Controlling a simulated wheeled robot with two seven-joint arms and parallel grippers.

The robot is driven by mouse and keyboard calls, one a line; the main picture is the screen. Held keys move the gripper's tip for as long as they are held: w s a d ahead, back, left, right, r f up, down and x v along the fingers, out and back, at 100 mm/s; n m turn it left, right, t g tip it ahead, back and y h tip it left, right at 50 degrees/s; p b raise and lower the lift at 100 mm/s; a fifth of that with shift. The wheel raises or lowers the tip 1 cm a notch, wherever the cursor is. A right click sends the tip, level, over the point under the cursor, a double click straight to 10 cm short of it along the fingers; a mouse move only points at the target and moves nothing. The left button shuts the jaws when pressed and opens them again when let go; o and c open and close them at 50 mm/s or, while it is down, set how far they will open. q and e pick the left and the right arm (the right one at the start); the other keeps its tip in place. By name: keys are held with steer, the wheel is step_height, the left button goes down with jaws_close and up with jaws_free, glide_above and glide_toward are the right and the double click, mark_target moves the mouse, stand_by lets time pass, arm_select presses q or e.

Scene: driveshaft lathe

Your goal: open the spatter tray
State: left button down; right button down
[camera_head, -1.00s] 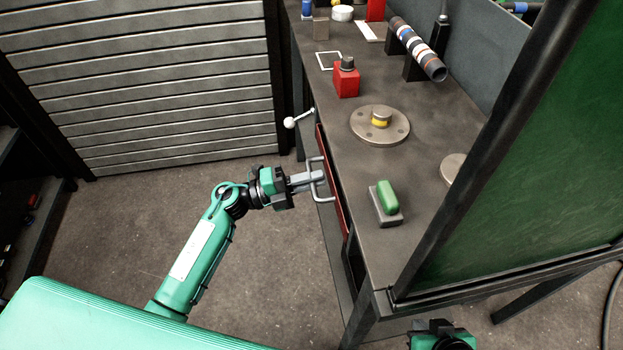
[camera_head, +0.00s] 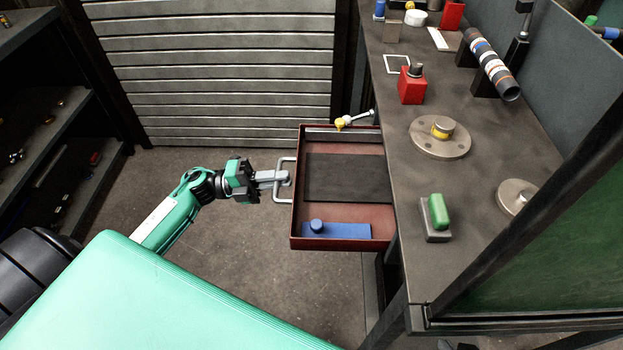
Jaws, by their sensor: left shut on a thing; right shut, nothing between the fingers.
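The spatter tray (camera_head: 294,220) is a red, shallow drawer standing pulled out from the left side of the workbench. Its dark flat insert (camera_head: 345,180) and a blue block with a round knob (camera_head: 345,231) show inside. A grey bar lies along its far wall. My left gripper (camera_head: 284,178) is shut on the tray's grey handle (camera_head: 279,199), at the tray's left front. The tray's right end is hidden under the bench top. My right gripper is not in view.
The workbench (camera_head: 405,270) holds a green-topped block (camera_head: 437,213), round flanges (camera_head: 440,137), a red box (camera_head: 411,86) and a striped shaft (camera_head: 490,62). A lever (camera_head: 358,117) sits at the tray's far corner. Open floor lies left of the tray. A green panel stands right.

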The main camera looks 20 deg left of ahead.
arm_select(q)
steer(key=v, duration=0.4)
steer(key=shift+s+a+r, duration=0.1)
steer(key=shift+a+r, duration=0.15)
steer(key=shift+r, duration=0.1)
arm_select(e)
steer(key=shift+s+a+f, duration=0.15)
steer(key=shift+a+f, duration=0.15)
steer(key=shift+f, duration=0.1)
arm_select(q)
steer(key=c, duration=1.5)
jaws_free()
steer(key=shift+c, duration=0.2)
steer(key=v, duration=1.4)
steer(key=shift+b, duration=0.3)
arm_select(e)
steer(key=shift+w+a+r+t+y, duration=0.15)
steer(key=shift+w+a+t+y, duration=0.15)
steer(key=shift+w+a+t, duration=0.15)
